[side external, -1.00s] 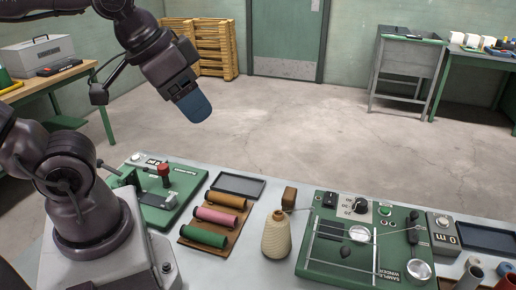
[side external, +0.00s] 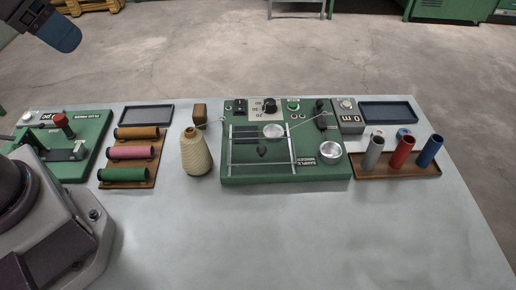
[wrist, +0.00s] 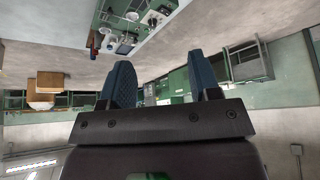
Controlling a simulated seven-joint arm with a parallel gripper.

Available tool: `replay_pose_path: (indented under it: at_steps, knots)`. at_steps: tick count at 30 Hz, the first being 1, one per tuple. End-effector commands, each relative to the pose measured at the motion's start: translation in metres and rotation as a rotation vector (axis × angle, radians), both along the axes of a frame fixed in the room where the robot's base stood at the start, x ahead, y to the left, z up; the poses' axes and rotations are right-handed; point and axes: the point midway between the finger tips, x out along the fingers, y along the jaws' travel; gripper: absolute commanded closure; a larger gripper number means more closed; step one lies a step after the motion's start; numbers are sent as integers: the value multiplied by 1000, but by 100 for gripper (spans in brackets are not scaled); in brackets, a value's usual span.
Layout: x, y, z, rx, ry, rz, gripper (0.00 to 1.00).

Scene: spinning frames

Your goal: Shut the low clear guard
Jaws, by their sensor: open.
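The green sample winder (side external: 340,168) sits on the bench in the side external view. A low frame with thin pale rails (side external: 293,155) stands over its left part and looks like the clear guard. Its clear panel is hard to see, and I cannot tell how far open it is. A round metal disc and a dark knob show within the rails. My gripper (side external: 60,32) is high at the upper left, well away from the winder. In the wrist view my gripper (wrist: 160,62) has two blue fingers spread apart with nothing between them.
A yarn cone (side external: 196,155) stands left of the winder. Colored rolls lie on a brown board (side external: 145,182) farther left, near a plug winder (side external: 95,140). Upright tubes stand on a brown tray (side external: 425,170) at the right. The bench front (side external: 300,235) is clear.

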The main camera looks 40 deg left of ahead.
Motion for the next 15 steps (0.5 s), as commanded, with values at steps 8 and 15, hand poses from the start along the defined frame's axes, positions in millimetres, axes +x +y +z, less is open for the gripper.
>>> replay_pose_path:
  at_steps: [8,15]
  knots:
    - [9,-30,-26,11,143,-146,100]
    - [43,-84,-62,174,374,-430,100]
